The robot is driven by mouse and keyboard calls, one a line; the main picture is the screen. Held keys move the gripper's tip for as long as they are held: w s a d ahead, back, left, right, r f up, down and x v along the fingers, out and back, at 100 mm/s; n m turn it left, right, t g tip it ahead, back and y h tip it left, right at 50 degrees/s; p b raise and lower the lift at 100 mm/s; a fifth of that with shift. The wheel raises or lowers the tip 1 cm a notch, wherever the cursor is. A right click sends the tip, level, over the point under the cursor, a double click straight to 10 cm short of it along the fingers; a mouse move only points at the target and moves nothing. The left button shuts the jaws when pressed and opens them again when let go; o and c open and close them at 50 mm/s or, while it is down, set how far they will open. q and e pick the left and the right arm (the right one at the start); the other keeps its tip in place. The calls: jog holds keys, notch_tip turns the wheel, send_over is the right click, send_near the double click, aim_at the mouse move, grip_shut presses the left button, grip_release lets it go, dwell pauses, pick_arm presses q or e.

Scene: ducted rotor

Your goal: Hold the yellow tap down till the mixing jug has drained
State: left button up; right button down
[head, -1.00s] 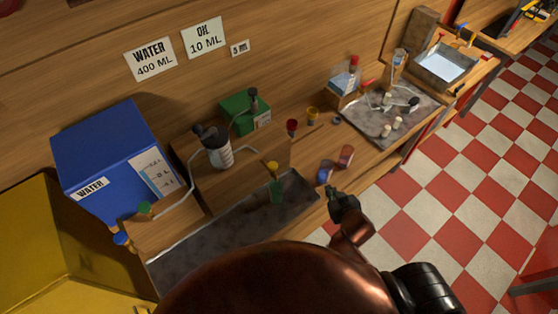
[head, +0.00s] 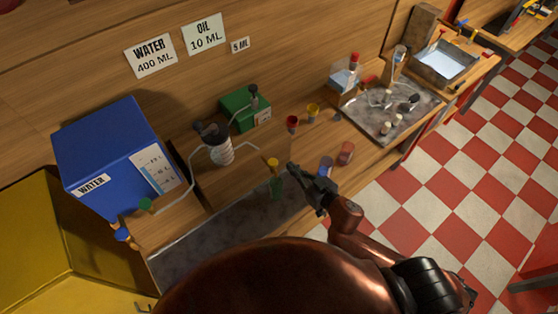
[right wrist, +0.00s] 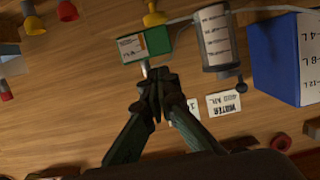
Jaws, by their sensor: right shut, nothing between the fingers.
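The yellow tap (head: 273,163) stands at the front of the wooden stand, above a green item (head: 276,186); it also shows at the top of the right wrist view (right wrist: 153,14). The clear, marked mixing jug (head: 219,151) with a dark top stands on the stand to its left; it also shows in the right wrist view (right wrist: 214,38). Its liquid level is too small to read. My right gripper (head: 292,169) is shut and empty, just right of the tap and apart from it; its fingers (right wrist: 159,78) are together. My left gripper is not in view.
A blue water box (head: 110,150) with a green tap (head: 145,205) stands left, a green box (head: 240,108) behind. Red (head: 292,122) and yellow (head: 313,110) cups stand behind my gripper. Blue (head: 326,165) and red-brown (head: 346,152) pieces lie right. A grey tray (head: 215,250) lies in front.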

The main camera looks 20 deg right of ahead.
jog(key=p, duration=0.2)
send_over(273, 163)
jog(key=s+d, duration=0.2)
jog(key=f, duration=0.2)
jog(key=shift+w+a+f, duration=0.1)
jog(key=shift+w+f, duration=0.1)
jog(key=shift+f, duration=0.5)
jog(key=shift+w+f, duration=0.15)
jog(key=shift+f, duration=0.6)
jog(key=shift+w+a+f, duration=0.1)
jog(key=shift+w+f, duration=0.1)
jog(key=shift+f, duration=0.5)
